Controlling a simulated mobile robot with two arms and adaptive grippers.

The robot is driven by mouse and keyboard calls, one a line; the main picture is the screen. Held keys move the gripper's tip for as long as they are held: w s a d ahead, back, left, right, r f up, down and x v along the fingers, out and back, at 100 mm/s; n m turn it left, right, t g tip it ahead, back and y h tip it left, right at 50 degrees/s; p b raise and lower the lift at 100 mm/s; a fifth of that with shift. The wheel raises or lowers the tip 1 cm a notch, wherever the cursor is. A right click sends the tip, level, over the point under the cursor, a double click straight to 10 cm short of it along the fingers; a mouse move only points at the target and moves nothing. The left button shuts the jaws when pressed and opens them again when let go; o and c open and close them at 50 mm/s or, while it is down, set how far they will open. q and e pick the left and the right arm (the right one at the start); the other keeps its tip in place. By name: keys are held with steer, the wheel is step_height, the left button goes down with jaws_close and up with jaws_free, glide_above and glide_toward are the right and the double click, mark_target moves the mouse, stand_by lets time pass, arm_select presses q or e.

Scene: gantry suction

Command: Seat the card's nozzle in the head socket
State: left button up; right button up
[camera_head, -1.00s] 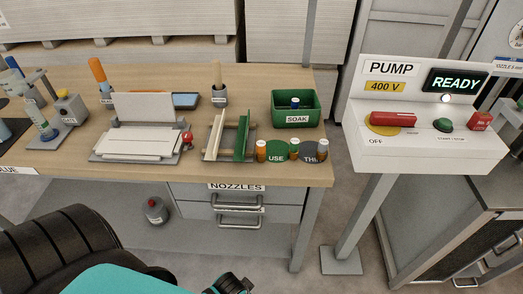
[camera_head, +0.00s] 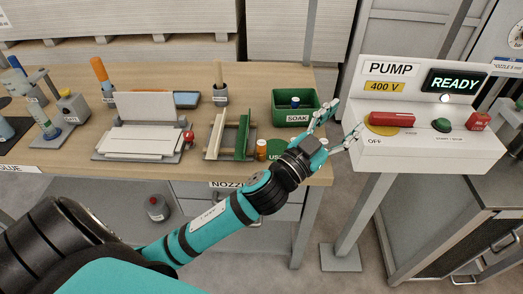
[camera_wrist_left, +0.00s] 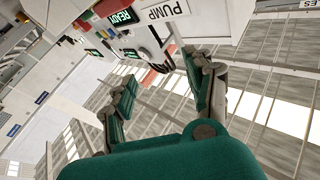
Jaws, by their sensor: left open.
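My left gripper (camera_head: 344,121) is open and empty in the head view, in the air between the bench's right edge and the pump panel; its arm crosses in front of the bench. One fingertip is near the panel's left edge; I cannot tell whether it touches. In the left wrist view, the open fingers (camera_wrist_left: 160,88) point towards the panel. A green disc marked USE (camera_head: 275,150) lies on the bench, partly behind the gripper. An orange-and-white cylinder (camera_head: 261,150) stands beside it. I cannot make out which item is the card's nozzle, nor a head socket. My right gripper is not in view.
The pump panel (camera_head: 462,152) has a red handle (camera_head: 391,119), a green knob (camera_head: 442,125) and a lit READY display (camera_head: 455,83). A green SOAK box (camera_head: 295,120) and a V-shaped rack (camera_head: 241,137) stand on the bench. Nozzle drawers are below.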

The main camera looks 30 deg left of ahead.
arm_select(q)
steer(key=s+d+r+m+g+h, duration=0.1)
steer(key=d+r+m+g+h, duration=0.3)
steer(key=d+r+m+h, duration=0.5)
steer(key=m+g+y+b, duration=0.1)
steer(key=m+g+y, duration=0.4)
steer(key=g+y, duration=1.05)
glide_above(262, 151)
steer(key=a, duration=0.1)
steer(key=shift+g+h, duration=0.35)
steer(key=f, duration=1)
steer(key=w+f, duration=0.1)
steer(key=f, duration=0.4)
steer(key=shift+a+f, duration=0.1)
steer(key=shift+f, duration=0.25)
step_height(262, 151, down, 6)
steer(key=shift+f+p, duration=0.25)
steer(key=shift+p, duration=0.35)
steer(key=f, duration=0.1)
steer(key=f+p, duration=0.1)
steer(key=f, duration=0.2)
steer(key=shift+d+f, duration=0.25)
steer(key=shift+f, duration=0.55)
